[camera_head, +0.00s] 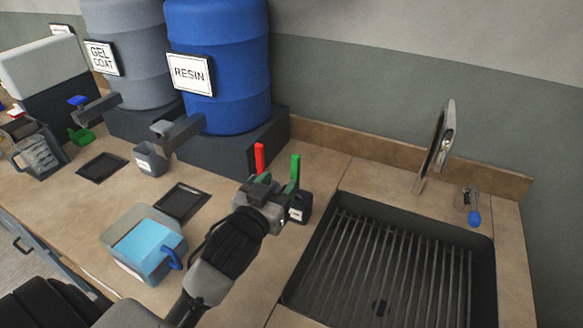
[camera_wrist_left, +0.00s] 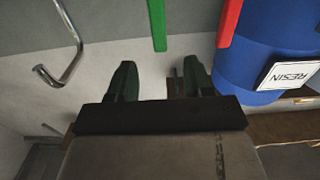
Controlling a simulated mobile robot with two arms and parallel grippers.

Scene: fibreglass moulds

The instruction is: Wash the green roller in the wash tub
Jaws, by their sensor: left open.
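The green roller shows as an upright green handle (camera_head: 295,173); its roller head is hidden. A red handle (camera_head: 260,158) stands to its left, and a dark labelled holder (camera_head: 299,208) sits low behind my gripper. My left gripper (camera_head: 270,183) is open in front of these handles. In the left wrist view, the green handle (camera_wrist_left: 157,24) hangs beyond the gap between my fingers (camera_wrist_left: 160,80), apparently not gripped; the red handle (camera_wrist_left: 229,22) is to the right. A grey tub (camera_head: 118,232) with a light-blue surface and a blue handle, possibly the wash tub, stands left of my forearm.
A sink with a slatted grate (camera_head: 385,265) and a tap (camera_head: 440,145) is at right. A blue resin drum (camera_head: 220,90) and grey gel coat drum (camera_head: 125,50) stand at the back. A cup (camera_head: 150,158) and dark square pads (camera_head: 182,201) lie on the counter.

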